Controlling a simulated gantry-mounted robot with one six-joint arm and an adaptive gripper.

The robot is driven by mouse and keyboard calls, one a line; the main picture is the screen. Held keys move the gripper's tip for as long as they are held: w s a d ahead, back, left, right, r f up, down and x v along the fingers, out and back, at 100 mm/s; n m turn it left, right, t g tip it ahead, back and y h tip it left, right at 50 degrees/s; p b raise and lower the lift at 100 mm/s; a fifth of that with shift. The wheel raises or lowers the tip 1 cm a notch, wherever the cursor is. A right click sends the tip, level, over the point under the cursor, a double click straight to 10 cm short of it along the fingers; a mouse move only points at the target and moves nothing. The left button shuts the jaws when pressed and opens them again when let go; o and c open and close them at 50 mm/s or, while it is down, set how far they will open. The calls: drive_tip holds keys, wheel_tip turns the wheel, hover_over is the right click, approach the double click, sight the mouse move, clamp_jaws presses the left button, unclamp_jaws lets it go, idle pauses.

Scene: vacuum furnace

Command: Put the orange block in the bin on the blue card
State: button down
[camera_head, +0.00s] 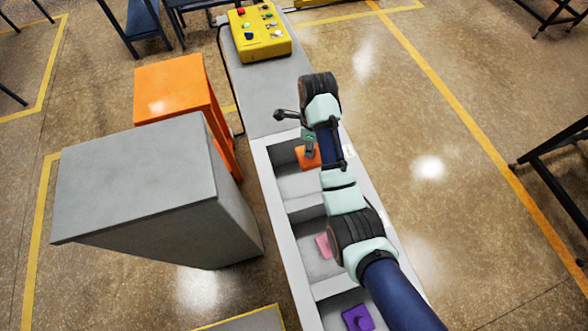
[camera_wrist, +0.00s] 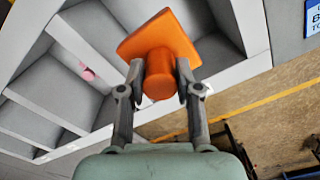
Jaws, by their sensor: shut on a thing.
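The orange block (camera_head: 307,157) has a flat plate and a round knob, which shows in the wrist view (camera_wrist: 160,70). My gripper (camera_head: 309,142) is shut on the knob, with one finger on each side in the wrist view (camera_wrist: 160,82). The block is in or just over the far compartment of the grey bin row (camera_head: 262,165); I cannot tell whether it touches the floor.
A pink block (camera_head: 322,245) lies in the middle compartment and a purple block (camera_head: 358,318) in the near one. Beyond the row is a yellow button panel (camera_head: 262,38). A grey cabinet (camera_head: 150,185) and an orange stand (camera_head: 172,88) are on the left.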

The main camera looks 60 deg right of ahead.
drive_tip(key=shift+w+d, duration=0.15)
drive_tip(key=shift+w, duration=0.2)
drive_tip(key=b, duration=0.8)
hover_over(306, 182)
wheel_tip(306, 182, down, 15)
drive_tip(key=shift+f+b, duration=0.8)
drive_tip(key=shift+f, duration=1.7)
drive_tip(key=shift+f, duration=0.15)
drive_tip(key=c, duration=0.8)
unclamp_jaws()
drive_tip(key=shift+f, duration=0.1)
wheel_tip(306, 182, up, 12)
drive_tip(key=p, duration=0.4)
drive_tip(key=shift+r+p, duration=0.2)
drive_tip(key=shift+p, duration=0.15)
